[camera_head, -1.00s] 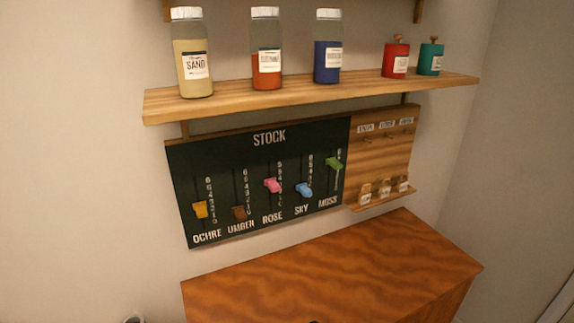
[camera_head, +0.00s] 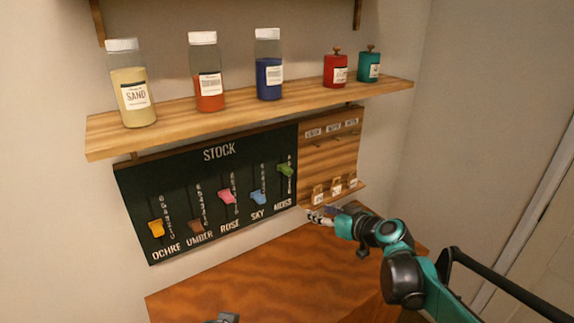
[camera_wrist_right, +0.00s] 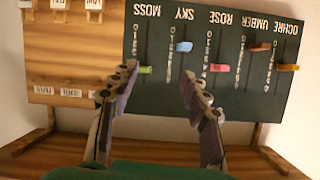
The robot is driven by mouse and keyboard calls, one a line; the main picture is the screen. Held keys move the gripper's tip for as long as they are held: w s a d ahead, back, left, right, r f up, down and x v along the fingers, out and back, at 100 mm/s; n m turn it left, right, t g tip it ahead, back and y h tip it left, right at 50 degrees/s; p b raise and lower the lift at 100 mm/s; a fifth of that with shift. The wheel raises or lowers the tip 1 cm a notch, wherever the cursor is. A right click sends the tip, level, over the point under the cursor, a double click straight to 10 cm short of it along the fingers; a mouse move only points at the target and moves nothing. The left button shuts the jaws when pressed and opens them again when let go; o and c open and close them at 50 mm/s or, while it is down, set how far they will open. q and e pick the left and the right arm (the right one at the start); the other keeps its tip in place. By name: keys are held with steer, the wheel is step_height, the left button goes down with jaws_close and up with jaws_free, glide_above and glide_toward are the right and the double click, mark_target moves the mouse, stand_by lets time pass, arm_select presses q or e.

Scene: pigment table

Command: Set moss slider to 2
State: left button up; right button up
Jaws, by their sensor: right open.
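The moss slider's green knob (camera_head: 286,171) is at the far right of the dark STOCK board (camera_head: 220,155), high on its slot; its exact number is too small to read. My right gripper (camera_head: 318,216) is below and right of that knob, in front of the board's lower right corner. In the right wrist view the board is upside down, and my right gripper's open fingers (camera_wrist_right: 156,86) point at it with nothing between them. The green knob (camera_wrist_right: 146,69) shows beyond, between the fingertips, closer to the left one.
The ochre (camera_head: 157,228), umber (camera_head: 197,226), rose (camera_head: 228,197) and sky (camera_head: 258,198) knobs sit left of moss. A wooden panel with small tags (camera_head: 330,150) adjoins the board. A shelf (camera_head: 240,112) with jars hangs above, and a wooden surface (camera_head: 240,285) lies below.

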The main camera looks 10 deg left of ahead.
steer(key=w+a+r+n+t+y+p, duration=0.1)
steer(key=w+a+y+p, duration=0.15)
steer(key=w+a, duration=0.55)
steer(key=t+y+p, duration=0.1)
steer(key=t, duration=0.1)
glide_toward(290, 173)
steer(key=x, duration=0.4)
steer(key=shift+n, duration=0.4)
steer(key=x, duration=0.7)
steer(key=shift+w+a, duration=0.1)
steer(key=shift+w, duration=0.1)
jaws_close()
